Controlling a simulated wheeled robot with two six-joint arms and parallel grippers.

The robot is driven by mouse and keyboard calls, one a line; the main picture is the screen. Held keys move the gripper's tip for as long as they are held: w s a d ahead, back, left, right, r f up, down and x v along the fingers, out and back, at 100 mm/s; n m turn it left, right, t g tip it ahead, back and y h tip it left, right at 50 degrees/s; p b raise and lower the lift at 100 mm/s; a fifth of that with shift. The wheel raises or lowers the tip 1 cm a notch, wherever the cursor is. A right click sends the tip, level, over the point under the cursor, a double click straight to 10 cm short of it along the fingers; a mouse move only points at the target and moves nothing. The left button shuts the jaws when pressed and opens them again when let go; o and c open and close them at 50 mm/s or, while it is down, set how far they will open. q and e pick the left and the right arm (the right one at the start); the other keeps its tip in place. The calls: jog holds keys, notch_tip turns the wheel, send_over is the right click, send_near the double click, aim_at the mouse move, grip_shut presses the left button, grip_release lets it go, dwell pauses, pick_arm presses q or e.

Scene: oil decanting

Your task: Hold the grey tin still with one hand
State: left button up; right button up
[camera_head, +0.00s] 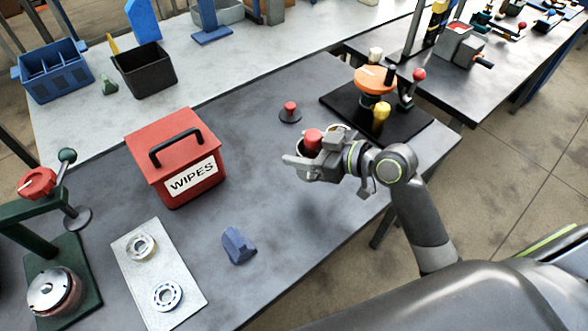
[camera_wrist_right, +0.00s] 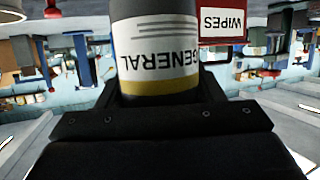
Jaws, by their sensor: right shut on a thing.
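My right gripper (camera_head: 308,158) is shut on a tin above the dark table. In the right wrist view the tin (camera_wrist_right: 160,50) is a dark grey cylinder between the fingers, with a white label reading GENERAL and a yellow band. In the head view a red cap (camera_head: 313,138) shows at the gripper, and the fingers and wrist hide most of the tin's body. I cannot tell whether the tin's base touches the table. My left gripper is not in view.
A red WIPES box (camera_head: 178,140) stands left of the gripper. A red-knobbed piece (camera_head: 290,112) stands behind it. An orange-topped device (camera_head: 375,82) sits on a black mat (camera_head: 408,122) at the right. A blue block (camera_head: 238,246) and a plate with rings (camera_head: 190,285) lie in front.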

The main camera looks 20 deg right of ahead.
jog(key=w+a+r+m+t+h+p, duration=0.1)
jog(key=w+a+m+p, duration=0.1)
jog(key=w, duration=0.2)
jog(key=shift+h, duration=0.5)
jog(key=shift+w+a+f+p, duration=0.1)
jog(key=shift+a+f, duration=0.1)
jog(key=shift+f, duration=1.45)
jog(key=shift+w+a+f+p, duration=0.1)
jog(key=shift+a+f+p, duration=0.1)
jog(key=shift+f, duration=1.4)
jog(key=shift+a+f+p, duration=0.1)
jog(key=shift+a+f, duration=0.1)
jog(key=shift+f, duration=1.45)
jog(key=o, duration=0.9)
jog(key=shift+f, duration=0.2)
jog(key=o, duration=0.5)
jog(key=shift+r, duration=0.1)
jog(key=shift+r, duration=0.1)
